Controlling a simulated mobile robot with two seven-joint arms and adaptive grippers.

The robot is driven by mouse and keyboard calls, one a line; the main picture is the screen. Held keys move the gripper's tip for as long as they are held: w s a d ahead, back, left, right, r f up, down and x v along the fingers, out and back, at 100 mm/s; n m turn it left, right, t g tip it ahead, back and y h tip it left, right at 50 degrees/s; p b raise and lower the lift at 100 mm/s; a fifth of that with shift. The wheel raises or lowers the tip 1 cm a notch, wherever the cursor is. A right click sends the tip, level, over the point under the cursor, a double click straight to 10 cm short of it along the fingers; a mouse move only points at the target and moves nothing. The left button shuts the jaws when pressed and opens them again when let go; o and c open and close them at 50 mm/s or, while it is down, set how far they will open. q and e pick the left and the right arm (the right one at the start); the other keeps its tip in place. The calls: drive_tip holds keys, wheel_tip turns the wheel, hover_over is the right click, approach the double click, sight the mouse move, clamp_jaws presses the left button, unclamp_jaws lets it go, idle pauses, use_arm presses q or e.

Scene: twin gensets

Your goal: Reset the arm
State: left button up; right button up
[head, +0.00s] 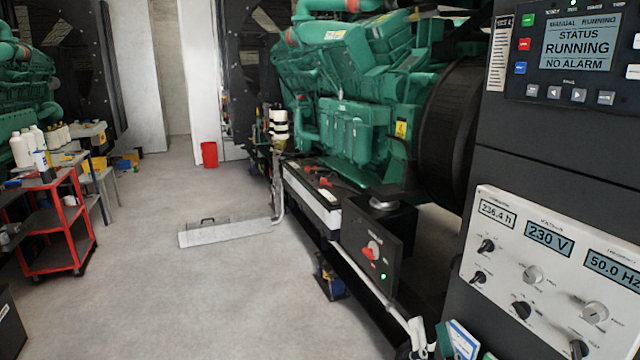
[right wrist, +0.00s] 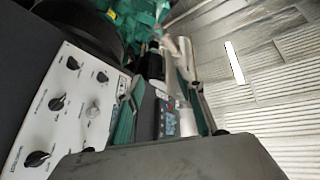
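My right gripper (head: 465,346) shows only in part at the bottom edge of the head view, below the control panel. In the right wrist view (right wrist: 160,105) its two green-padded fingers stand apart. A small white and blue item (head: 462,340) shows between the fingers in the head view; I cannot tell whether it lies behind them. I see nothing clearly gripped. The grey control cabinet (head: 545,160) stands close by, with a lit screen (head: 577,47) reading RUNNING and NO ALARM. Its white knob panel (head: 550,270) also shows in the right wrist view (right wrist: 70,105). My left gripper is not in view.
A green genset (head: 345,100) stands on a dark frame with a switch box (head: 372,250). A red cart (head: 55,225) with bottles is at the left. A low grey tray (head: 225,230) and a red bucket (head: 209,154) are on the floor (head: 190,300), which is otherwise largely clear.

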drive_tip(key=s+a+f+n+g+y, duration=0.1)
drive_tip(key=s+f+n+g+y, duration=0.2)
drive_tip(key=f, duration=0.9)
drive_tip(key=s+a+f+n+g+y, duration=0.1)
drive_tip(key=s+f+n+g, duration=0.3)
drive_tip(key=f, duration=0.7)
drive_tip(key=s+d+f+n+g+h, duration=0.1)
drive_tip(key=s+d+f+g, duration=0.1)
drive_tip(key=f, duration=0.5)
drive_tip(key=s+d+f+n+g+h, duration=0.1)
drive_tip(key=s+d+f+n+g, duration=0.1)
drive_tip(key=s+f, duration=0.5)
drive_tip(key=shift+d+f+g, duration=0.5)
drive_tip(key=shift+f+g, duration=0.05)
drive_tip(key=shift+g, duration=0.35)
